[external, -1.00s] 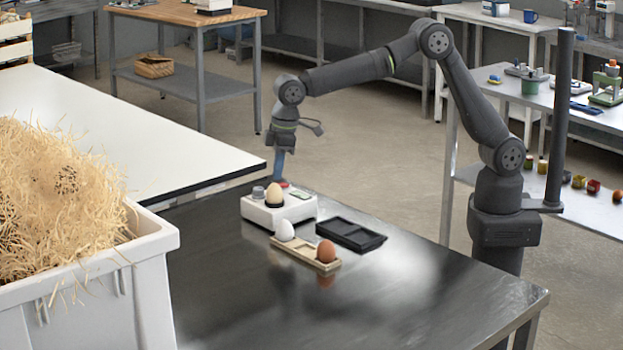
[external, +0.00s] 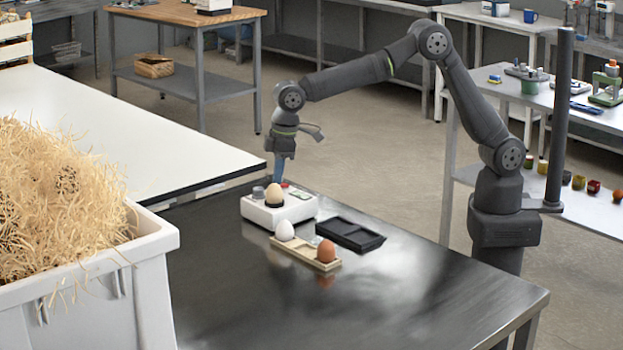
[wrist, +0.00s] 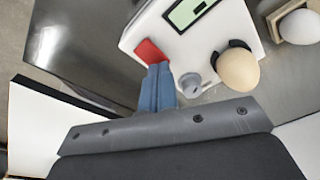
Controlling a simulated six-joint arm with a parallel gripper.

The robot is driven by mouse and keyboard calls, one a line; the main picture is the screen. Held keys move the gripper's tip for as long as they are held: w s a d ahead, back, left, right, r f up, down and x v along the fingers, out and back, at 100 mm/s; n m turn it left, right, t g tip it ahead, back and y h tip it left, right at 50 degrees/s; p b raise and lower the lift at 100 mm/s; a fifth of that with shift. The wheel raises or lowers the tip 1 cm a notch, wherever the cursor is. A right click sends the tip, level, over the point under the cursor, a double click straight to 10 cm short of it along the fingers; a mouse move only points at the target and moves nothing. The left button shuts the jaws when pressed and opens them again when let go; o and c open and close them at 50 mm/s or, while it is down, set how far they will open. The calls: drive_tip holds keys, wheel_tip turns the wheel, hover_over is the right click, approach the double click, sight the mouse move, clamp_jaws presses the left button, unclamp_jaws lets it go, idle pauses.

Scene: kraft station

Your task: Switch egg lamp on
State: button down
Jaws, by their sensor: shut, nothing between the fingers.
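The egg lamp (external: 279,210) is a white box at the back of the dark metal table. A tan egg (external: 275,194) stands upright in a black cup on it; the egg also shows in the wrist view (wrist: 238,69). The lamp (wrist: 212,42) carries a red rocker or button (wrist: 150,51), a grey knob (wrist: 190,83) and a greenish display (wrist: 190,12). My gripper (external: 278,181) is shut and empty, pointing down behind the lamp. In the wrist view its blue fingertips (wrist: 158,66) are right beside the red part's near edge; I cannot tell whether they touch.
A straw-filled bin (external: 150,255) stands at left. The table's front is clear.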

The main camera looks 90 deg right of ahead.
drive_tip(key=shift+f, duration=0.3)
drive_tip(key=shift+r, duration=3.6)
drive_tip(key=shift+f, duration=0.15)
